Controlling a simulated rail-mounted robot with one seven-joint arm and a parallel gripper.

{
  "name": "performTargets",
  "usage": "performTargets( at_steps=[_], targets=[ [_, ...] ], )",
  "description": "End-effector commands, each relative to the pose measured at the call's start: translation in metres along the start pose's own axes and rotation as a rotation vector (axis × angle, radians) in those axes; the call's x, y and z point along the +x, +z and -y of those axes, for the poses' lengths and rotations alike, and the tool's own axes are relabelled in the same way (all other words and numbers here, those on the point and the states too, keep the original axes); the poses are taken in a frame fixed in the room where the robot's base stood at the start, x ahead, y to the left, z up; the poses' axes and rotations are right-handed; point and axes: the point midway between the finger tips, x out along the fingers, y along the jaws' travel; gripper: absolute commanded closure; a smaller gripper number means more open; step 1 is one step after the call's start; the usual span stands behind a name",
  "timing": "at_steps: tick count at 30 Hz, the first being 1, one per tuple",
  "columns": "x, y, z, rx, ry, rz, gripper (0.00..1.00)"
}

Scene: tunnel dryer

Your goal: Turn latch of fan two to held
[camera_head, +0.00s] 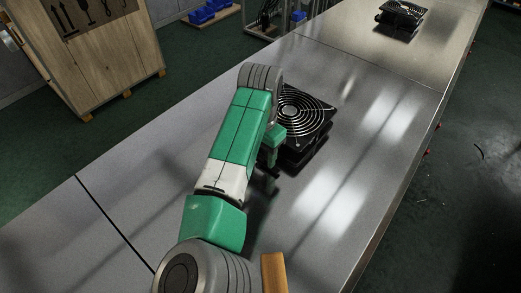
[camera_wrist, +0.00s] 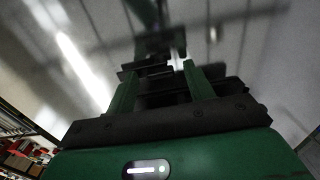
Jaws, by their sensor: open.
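A black square fan (camera_head: 308,112) with a round wire guard sits on the metal table, right beside my arm. A second black fan (camera_head: 403,12) stands at the far end of the table. I see no label telling which is fan two, and I cannot make out a latch. My gripper (camera_head: 271,165) is low at the near left side of the closer fan, partly hidden by my arm. In the wrist view its two green fingers (camera_wrist: 160,75) are apart, with blurred dark parts in front of them. I cannot tell whether they touch anything.
The long metal table (camera_head: 330,210) is clear around the closer fan, with shiny reflections and seams. A wooden crate (camera_head: 100,62) stands on the green floor at the left. Blue bins (camera_head: 207,11) lie at the back. Small red parts line the table's right edge.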

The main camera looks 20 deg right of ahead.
Motion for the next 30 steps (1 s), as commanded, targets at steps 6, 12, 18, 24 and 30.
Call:
performTargets(
  at_steps=[6, 12, 18, 24, 30],
  targets=[
    [-0.0002, 0.0000, 0.0001, 0.000, 0.000, 0.000, 0.63],
    [-0.0005, 0.0000, 0.0001, 0.000, 0.000, 0.000, 0.92],
    [-0.0021, 0.0000, 0.0000, -0.022, 0.000, 0.001, 0.92],
    [-0.0051, -0.0001, -0.0003, -0.119, 0.003, 0.001, 0.92],
    [-0.0066, -0.0004, -0.0011, -0.288, 0.005, 0.001, 0.92]
  ],
)
